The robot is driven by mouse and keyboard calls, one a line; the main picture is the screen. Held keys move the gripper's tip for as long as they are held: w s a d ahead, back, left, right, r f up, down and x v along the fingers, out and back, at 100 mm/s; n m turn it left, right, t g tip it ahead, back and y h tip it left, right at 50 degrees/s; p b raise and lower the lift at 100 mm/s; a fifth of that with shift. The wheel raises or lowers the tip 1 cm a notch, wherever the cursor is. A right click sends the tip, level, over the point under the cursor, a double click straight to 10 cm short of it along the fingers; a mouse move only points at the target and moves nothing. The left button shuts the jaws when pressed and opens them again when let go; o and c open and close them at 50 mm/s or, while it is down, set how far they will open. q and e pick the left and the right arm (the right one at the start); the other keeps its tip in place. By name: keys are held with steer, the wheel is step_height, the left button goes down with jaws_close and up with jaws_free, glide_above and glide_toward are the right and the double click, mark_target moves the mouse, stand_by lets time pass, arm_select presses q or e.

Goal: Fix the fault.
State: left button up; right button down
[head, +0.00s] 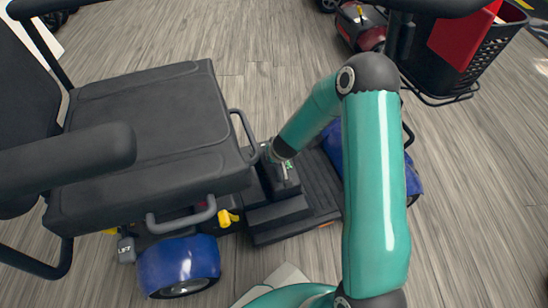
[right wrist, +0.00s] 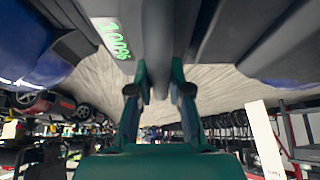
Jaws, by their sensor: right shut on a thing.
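A mobility scooter with a black seat (head: 150,125) and blue wheel covers (head: 180,262) stands in front of me. My right arm reaches down between the seat and the dark footboard (head: 318,190). In the right wrist view my right gripper (right wrist: 160,92) is shut on a dark grey bar (right wrist: 154,35), with one finger on each side. Beside the bar a small display (right wrist: 117,38) shows green figures, apparently 100%. Green marks (head: 288,164) also show by my wrist in the head view, where the fingertips are hidden. My left gripper is in neither view.
A yellow lever (head: 228,218) and a small grey box marked LIFT (head: 126,249) sit under the seat. A black basket (head: 485,50) stands at the upper right. A red scooter (head: 360,25) is behind. Wooden floor is clear at right.

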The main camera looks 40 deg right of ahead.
steer(key=shift+s+f+b, duration=0.2)
steer(key=shift+f+b, duration=0.25)
steer(key=shift+b, duration=0.55)
stand_by(1.8)
steer(key=c, duration=1.1)
jaws_free()
steer(key=shift+w+f, duration=0.1)
steer(key=shift+c, duration=0.2)
steer(key=shift+o, duration=0.6)
